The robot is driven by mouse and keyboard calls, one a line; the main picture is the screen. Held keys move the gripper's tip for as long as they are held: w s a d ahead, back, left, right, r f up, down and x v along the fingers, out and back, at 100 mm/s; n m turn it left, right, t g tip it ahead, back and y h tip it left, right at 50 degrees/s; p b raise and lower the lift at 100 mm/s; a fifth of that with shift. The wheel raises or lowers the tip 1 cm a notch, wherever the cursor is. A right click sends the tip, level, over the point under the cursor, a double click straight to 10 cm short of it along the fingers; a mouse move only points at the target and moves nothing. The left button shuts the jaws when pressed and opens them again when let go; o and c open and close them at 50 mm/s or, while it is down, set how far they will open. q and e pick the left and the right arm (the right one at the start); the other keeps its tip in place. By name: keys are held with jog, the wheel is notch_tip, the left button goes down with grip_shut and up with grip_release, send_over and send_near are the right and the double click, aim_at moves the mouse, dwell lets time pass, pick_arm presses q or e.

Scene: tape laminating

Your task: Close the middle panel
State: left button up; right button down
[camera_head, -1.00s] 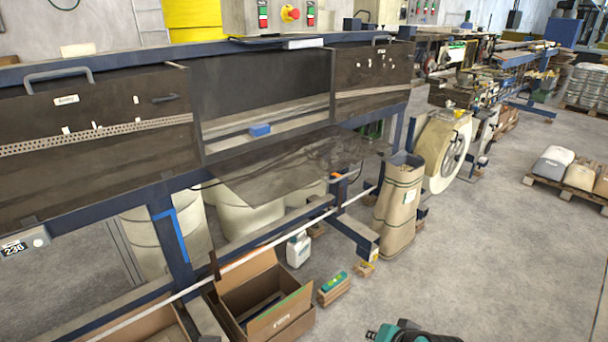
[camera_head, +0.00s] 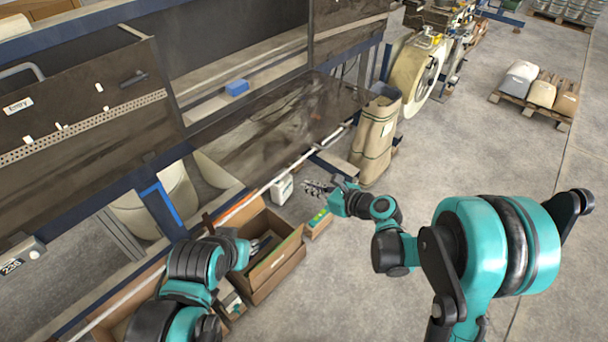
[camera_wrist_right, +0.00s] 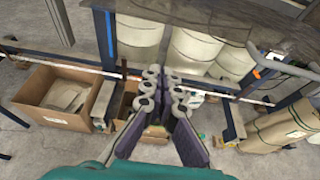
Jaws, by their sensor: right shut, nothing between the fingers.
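The middle panel (camera_head: 290,120) is a dark, scuffed sheet. It hangs open, tilted outward below the open middle bay of the machine, between the left and right panels. Its dark edge also shows at the top of the right wrist view (camera_wrist_right: 215,22). My right gripper (camera_head: 309,187) is shut and empty, below and in front of the panel, apart from it. Its fingers (camera_wrist_right: 165,88) show close together in the wrist view.
The closed left panel (camera_head: 80,110) has a handle. A blue block (camera_head: 237,88) lies inside the open bay. Below stand a cardboard box (camera_head: 283,263), a white canister (camera_head: 282,190) and a tan sack (camera_head: 374,140). Open floor lies to the right.

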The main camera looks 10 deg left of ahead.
jog(key=b+x, duration=0.1)
jog(key=x, duration=0.8)
notch_tip(320, 180, up, 4)
jog(key=shift+r, duration=0.1)
jog(key=shift+s+d, duration=0.1)
